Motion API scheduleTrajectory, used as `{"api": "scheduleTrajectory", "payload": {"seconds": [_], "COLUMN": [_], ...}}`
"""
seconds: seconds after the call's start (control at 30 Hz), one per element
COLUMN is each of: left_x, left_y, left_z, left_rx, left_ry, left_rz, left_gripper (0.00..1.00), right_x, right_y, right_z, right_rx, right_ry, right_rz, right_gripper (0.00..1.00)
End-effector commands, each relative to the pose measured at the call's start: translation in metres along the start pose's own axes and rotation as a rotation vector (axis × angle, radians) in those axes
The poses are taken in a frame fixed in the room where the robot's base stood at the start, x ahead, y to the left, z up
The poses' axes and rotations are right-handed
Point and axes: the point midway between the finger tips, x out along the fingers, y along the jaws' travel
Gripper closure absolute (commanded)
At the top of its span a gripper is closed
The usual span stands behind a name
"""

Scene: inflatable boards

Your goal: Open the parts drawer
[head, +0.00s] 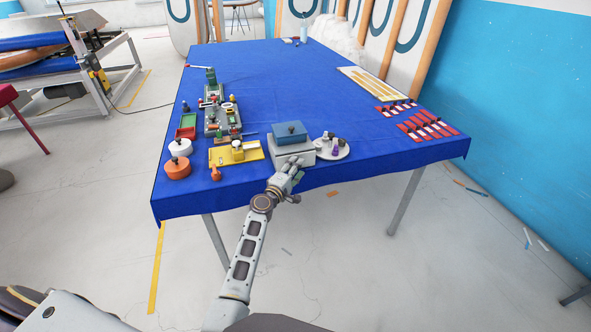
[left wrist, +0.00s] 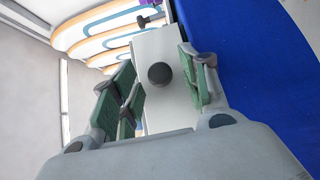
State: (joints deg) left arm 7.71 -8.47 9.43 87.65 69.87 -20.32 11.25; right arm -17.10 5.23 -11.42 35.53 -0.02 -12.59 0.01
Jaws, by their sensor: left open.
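The parts drawer unit (head: 295,149) is a light grey box with a blue block (head: 291,132) on top, at the table's near edge. In the left wrist view its pale front (left wrist: 163,113) carries a dark round knob (left wrist: 159,74). My left gripper (head: 291,174) is in front of the unit. In the left wrist view its open green-padded fingers (left wrist: 158,85) stand on either side of the knob, with visible gaps. The head view hides the knob behind the gripper. I cannot tell whether the drawer is fully shut. My right gripper is not in view.
A round white plate (head: 331,153) with small parts stands close right of the unit. A yellow tray (head: 224,158) lies close left, with orange and white round containers beyond. Red pieces (head: 426,126) lie at the right. The blue table's (head: 270,82) middle is clear.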

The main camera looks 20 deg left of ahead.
Motion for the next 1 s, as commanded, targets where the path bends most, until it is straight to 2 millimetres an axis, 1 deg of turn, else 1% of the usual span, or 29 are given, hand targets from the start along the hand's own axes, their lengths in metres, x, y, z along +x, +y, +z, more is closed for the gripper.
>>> {"api": "scheduleTrajectory", "payload": {"seconds": [0.23, 0.5, 0.6, 0.87, 1.0], "left_x": [0.0, 0.0, 0.0, -0.001, -0.005], "left_y": [0.0, 0.0, -0.001, -0.001, -0.003], "left_z": [0.0, 0.0, 0.0, 0.001, 0.005], "left_rx": [0.0, 0.0, 0.0, 0.0, 0.0], "left_ry": [0.0, 0.0, 0.0, 0.0, 0.0], "left_rz": [0.0, 0.0, -0.001, -0.001, -0.004], "left_gripper": [0.55, 0.89, 1.0, 1.0, 1.0], "right_x": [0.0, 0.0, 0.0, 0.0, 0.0], "right_y": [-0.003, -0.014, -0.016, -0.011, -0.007], "right_z": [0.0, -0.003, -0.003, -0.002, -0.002], "right_rx": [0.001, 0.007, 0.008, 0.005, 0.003], "right_ry": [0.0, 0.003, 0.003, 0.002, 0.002], "right_rz": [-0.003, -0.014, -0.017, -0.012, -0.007], "right_gripper": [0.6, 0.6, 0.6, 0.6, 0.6]}}
